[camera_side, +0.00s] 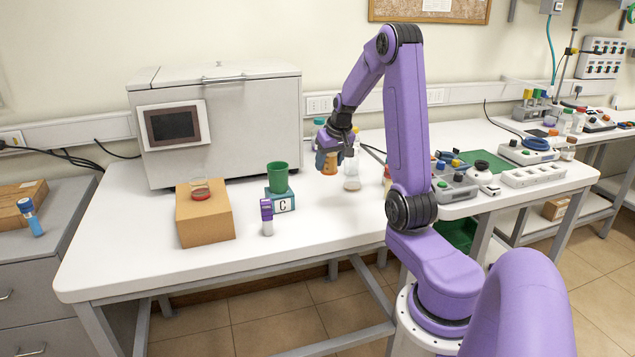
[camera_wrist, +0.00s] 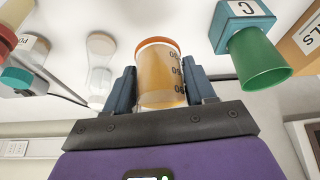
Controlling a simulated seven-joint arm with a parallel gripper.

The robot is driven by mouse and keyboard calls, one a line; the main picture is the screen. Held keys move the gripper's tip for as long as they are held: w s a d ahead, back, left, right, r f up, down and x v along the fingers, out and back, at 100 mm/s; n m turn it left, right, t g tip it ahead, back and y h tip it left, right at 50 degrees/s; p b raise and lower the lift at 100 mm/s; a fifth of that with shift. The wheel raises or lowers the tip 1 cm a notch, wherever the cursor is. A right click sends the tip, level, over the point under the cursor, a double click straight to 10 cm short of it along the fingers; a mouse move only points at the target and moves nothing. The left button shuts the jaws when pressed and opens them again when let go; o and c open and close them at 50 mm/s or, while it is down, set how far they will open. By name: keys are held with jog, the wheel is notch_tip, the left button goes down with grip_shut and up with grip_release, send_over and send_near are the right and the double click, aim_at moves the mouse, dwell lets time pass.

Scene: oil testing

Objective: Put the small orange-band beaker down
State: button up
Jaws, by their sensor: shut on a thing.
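The small orange-band beaker (camera_side: 328,163) holds amber liquid and has dark markings on its side. It shows large in the wrist view (camera_wrist: 162,78), with its orange band toward the top of that picture. My gripper (camera_side: 331,150) is shut on it; in the wrist view the two dark fingers (camera_wrist: 160,88) press on opposite sides of the beaker. In the side view the beaker appears held above the white table (camera_side: 330,230), just left of a clear flask (camera_side: 352,178).
A green cup (camera_side: 277,178) stands on a teal block (camera_side: 280,201) marked C, left of the beaker. The table's front middle is clear.

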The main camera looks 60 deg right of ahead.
jog(key=w+d+f, duration=0.2)
jog(key=w+f, duration=0.1)
jog(key=w+d+f, duration=0.3)
jog(key=shift+d+f, duration=0.25)
jog(key=shift+f, duration=0.05)
jog(key=shift+w+d+f, duration=0.35)
jog(key=shift+w+f, duration=0.05)
jog(key=shift+f, duration=1.75)
jog(key=shift+f, duration=0.15)
jog(key=o, duration=1.1)
jog(key=v, duration=1.2)
jog(key=shift+w+r, duration=0.1)
jog(key=shift+r, duration=0.1)
